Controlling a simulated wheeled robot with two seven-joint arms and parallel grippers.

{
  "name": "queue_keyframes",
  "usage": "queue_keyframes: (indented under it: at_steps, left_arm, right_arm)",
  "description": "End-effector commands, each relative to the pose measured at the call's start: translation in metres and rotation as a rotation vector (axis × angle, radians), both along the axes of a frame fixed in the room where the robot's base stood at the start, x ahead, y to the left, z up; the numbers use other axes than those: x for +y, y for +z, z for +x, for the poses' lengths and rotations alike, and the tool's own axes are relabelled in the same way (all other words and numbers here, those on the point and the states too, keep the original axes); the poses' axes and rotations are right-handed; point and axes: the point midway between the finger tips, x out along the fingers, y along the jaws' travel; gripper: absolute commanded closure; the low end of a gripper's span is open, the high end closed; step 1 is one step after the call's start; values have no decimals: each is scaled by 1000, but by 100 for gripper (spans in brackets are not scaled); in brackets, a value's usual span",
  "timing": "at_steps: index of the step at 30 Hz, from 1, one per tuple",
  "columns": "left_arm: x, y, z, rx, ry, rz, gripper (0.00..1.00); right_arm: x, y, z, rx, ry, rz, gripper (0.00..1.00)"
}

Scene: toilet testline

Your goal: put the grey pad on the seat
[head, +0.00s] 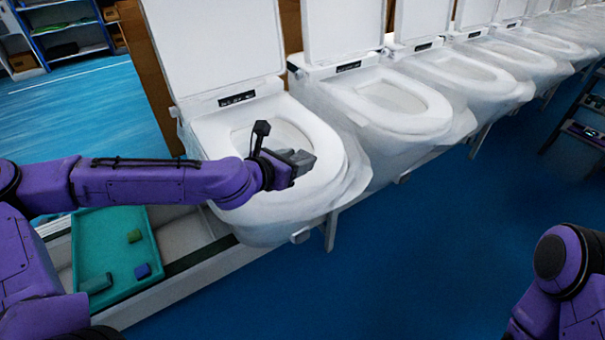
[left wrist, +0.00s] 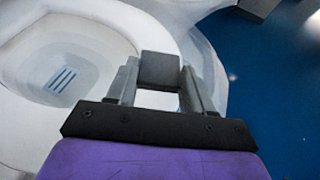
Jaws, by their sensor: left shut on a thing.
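The nearest toilet's white seat (head: 326,165) is open, with its lid upright behind it. My left gripper (head: 286,164) is shut on the grey pad (head: 303,158) above the right part of this seat. In the left wrist view, the grey pad (left wrist: 160,71) sits between the fingertips of the left gripper (left wrist: 160,82), with the white seat (left wrist: 118,22) and bowl behind. I cannot tell whether the pad touches the seat. My right arm shows at the lower right of the head view, but its gripper is out of view.
A teal tray (head: 113,243) at lower left holds a green block (head: 134,236), a blue block (head: 142,270) and a grey-green block (head: 97,283). More open toilets (head: 398,98) stand in a row to the right. Blue floor (head: 420,250) is clear in front.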

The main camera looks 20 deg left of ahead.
Motion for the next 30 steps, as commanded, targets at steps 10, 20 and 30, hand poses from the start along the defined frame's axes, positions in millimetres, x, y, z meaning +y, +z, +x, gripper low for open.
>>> queue_keyframes:
  at_steps: [10, 20, 30]
  left_arm:
    - [-12, -49, 16, 3, 2, -2, 76]
    - [-12, -55, 16, -1, 2, -3, 76]
    - [-12, -56, 16, 0, 2, -3, 21]
  right_arm:
    - [0, -3, 0, 0, 0, 0, 57]
    - [0, -4, 0, 0, 0, 0, 57]
    - [0, -6, 0, 0, 0, 0, 57]
